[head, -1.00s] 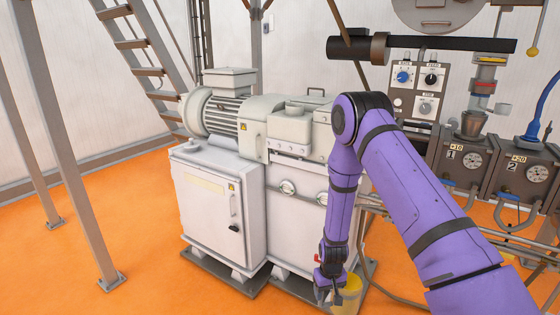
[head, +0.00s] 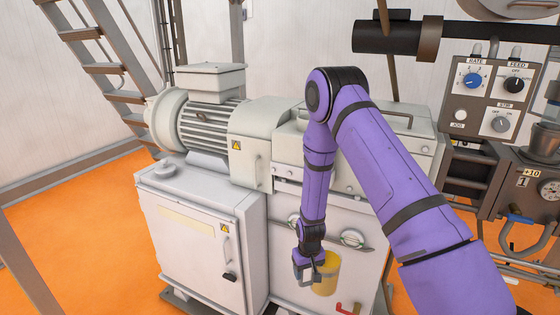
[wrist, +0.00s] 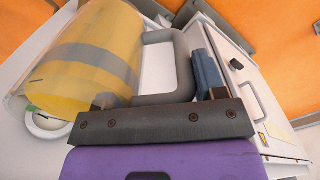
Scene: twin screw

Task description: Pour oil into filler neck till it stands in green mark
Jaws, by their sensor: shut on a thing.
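A jug of yellow oil (head: 328,272) hangs at my gripper (head: 309,273) in front of the white gearbox cabinet (head: 290,215). In the wrist view the jug (wrist: 95,60) is large, with clear walls, a grey band and a grey handle (wrist: 163,38). My gripper (wrist: 165,95) is shut on the handle. A round sight glass (head: 352,238) sits on the cabinet front, up and right of the jug. A round white ring with a green spot (wrist: 47,124) shows partly behind the jug. I cannot make out which opening is the filler neck.
A motor (head: 210,123) and gearbox cover stand on top of the cabinets. A control box with knobs (head: 490,95) is at right, below a black pipe (head: 385,37). A red lever (head: 347,308) is low beside the jug. Orange floor (head: 90,240) is open at left.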

